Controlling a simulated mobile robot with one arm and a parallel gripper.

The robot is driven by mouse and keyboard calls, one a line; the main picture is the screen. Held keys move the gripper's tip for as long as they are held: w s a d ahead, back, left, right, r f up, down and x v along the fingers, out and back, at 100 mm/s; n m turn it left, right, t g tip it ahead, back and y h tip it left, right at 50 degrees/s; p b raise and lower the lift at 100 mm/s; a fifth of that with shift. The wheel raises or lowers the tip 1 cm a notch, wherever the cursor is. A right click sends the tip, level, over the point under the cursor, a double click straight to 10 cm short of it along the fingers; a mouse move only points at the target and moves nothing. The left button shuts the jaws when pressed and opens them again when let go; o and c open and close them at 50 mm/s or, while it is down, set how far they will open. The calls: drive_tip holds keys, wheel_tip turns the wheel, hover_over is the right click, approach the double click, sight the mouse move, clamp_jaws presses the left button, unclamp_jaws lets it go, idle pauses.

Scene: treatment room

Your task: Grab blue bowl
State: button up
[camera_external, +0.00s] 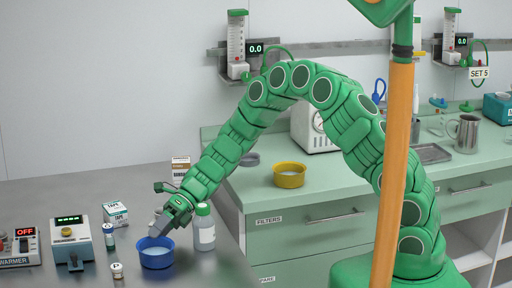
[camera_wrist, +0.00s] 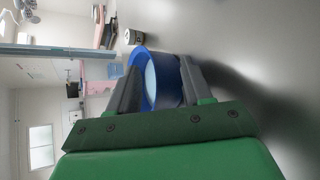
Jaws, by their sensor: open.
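The blue bowl (camera_external: 157,258) stands upright on the metal table near its front, with something pale inside. My gripper (camera_external: 160,226) is above it, pointing down at its rim. In the wrist view the blue bowl (camera_wrist: 160,78) lies between the two grey fingers of my gripper (camera_wrist: 156,85), which are apart on either side of it. I cannot tell whether either finger touches the bowl. The bowl's near part is hidden behind the gripper body in the wrist view.
A white bottle (camera_external: 204,228) stands close to the right of the gripper. A small vial (camera_external: 117,270), a tape box (camera_external: 116,214) and a device (camera_external: 71,243) stand to the left. A yellow bowl (camera_external: 289,175) is on the green counter (camera_external: 235,180). The orange pole (camera_external: 395,150) is at right.

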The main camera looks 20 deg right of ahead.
drive_tip(key=shift+c, duration=0.3)
clamp_jaws()
idle(0.3)
